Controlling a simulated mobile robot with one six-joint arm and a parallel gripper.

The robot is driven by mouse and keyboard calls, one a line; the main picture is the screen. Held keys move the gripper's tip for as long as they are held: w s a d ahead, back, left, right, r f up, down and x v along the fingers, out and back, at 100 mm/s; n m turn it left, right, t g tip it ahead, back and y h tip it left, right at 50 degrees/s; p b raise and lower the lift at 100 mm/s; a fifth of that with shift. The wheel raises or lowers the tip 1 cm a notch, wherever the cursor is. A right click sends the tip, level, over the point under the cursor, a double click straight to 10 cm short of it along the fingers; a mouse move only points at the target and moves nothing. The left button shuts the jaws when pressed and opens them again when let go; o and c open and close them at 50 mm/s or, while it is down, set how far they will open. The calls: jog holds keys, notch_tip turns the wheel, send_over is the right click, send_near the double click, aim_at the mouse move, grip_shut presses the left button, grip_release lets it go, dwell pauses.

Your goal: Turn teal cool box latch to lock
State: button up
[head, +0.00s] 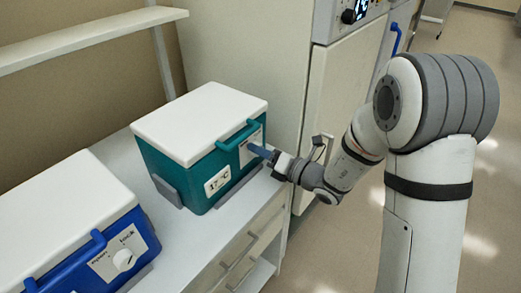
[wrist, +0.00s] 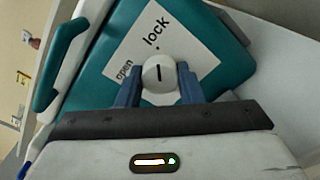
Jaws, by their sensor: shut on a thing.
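The teal cool box (head: 176,172) stands on the white bench with its white lid down. Its latch is a round white knob (wrist: 158,73) on a white plate (wrist: 137,44) printed "open" and "lock". My gripper (wrist: 159,88) has its two blue fingers on either side of the knob and is shut on it. The knob's short black mark runs nearly upright in the wrist view, toward the "lock" side. In the head view my gripper (head: 262,153) reaches the box's front from the right, and the knob is hidden there.
A blue cool box (head: 75,262) with a white lid and a similar knob (head: 123,260) stands at the front left. The teal handle (wrist: 62,62) lies near the knob. A cabinet (head: 330,100) stands behind my arm. Drawers (head: 240,255) are below the bench.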

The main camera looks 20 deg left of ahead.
jog(key=shift+r, duration=0.1)
jog(key=o, duration=1)
jog(key=shift+c, duration=0.2)
jog(key=v, duration=0.7)
jog(key=shift+d+b, duration=0.4)
